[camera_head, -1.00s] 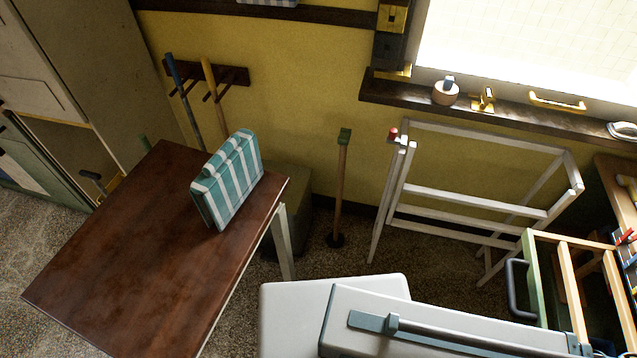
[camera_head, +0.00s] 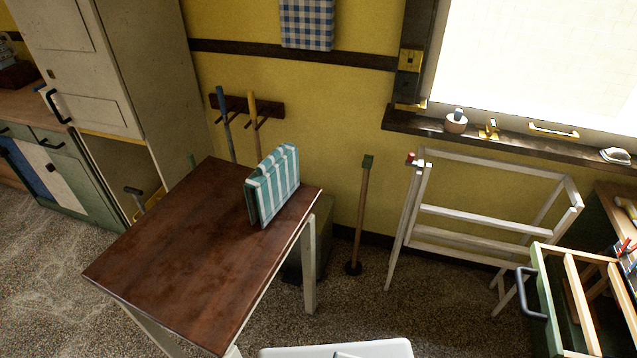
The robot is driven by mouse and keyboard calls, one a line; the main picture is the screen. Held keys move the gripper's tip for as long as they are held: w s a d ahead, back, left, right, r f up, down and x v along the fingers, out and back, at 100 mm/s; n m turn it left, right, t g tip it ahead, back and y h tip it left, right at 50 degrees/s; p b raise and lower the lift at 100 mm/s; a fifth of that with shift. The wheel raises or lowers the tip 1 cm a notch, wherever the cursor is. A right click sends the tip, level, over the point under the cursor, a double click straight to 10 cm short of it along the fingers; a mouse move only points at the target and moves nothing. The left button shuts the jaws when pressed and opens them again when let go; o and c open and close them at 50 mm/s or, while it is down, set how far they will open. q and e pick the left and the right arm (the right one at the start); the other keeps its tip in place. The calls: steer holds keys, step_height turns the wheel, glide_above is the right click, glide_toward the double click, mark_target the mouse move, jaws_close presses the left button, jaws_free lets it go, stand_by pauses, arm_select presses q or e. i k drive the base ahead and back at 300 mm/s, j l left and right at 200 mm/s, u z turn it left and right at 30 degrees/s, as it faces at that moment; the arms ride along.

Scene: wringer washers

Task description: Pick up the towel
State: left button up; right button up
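A green and white striped towel (camera_head: 273,186) stands folded on the far right part of a brown wooden table (camera_head: 190,265). It leans a little and sits close to the table's right edge. A second cloth, a blue and white checked one (camera_head: 307,24), hangs high on the yellow wall, cut by the top of the picture. Neither of my grippers shows in the head view.
A white drying rack (camera_head: 480,212) stands under the window sill at right. An open drawer (camera_head: 548,300) juts out at the lower right. A plunger-like stick (camera_head: 362,215) stands by the wall. A white surface (camera_head: 335,350) shows at the bottom. Speckled floor (camera_head: 60,240) lies clear at left.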

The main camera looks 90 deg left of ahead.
mark_target(276, 178)
steer(key=u, duration=3.3)
steer(key=z, duration=0.4)
steer(key=l+z, duration=0.1)
steer(key=z, duration=0.7)
steer(key=l+z, duration=0.1)
steer(key=z, duration=0.7)
steer(key=u, duration=2.1)
